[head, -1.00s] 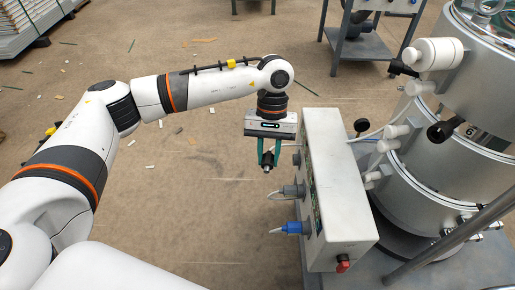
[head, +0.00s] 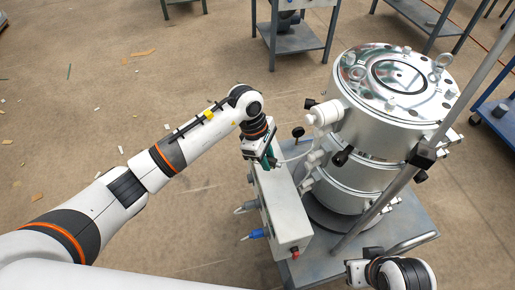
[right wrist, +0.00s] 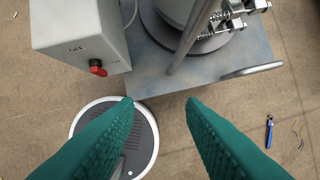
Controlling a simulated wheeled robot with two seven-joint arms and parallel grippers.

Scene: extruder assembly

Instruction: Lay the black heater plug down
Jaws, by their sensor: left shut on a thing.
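My left gripper (head: 268,157) is in the head view, over the far end of the white control box (head: 284,212). Its green fingers are shut on a small dark thing, most likely the black heater plug, which is mostly hidden now by the fingers. My right gripper (right wrist: 160,105) is open and empty in the right wrist view, its green fingers wide apart. In the head view my right arm shows only at the bottom right.
The silver extruder barrel (head: 375,130) stands right of the box on a grey cart (head: 410,215). A blue plug (head: 255,235) and a grey plug (head: 245,207) stick out of the box's left side. A slanted metal pole (head: 400,183) rises on the right.

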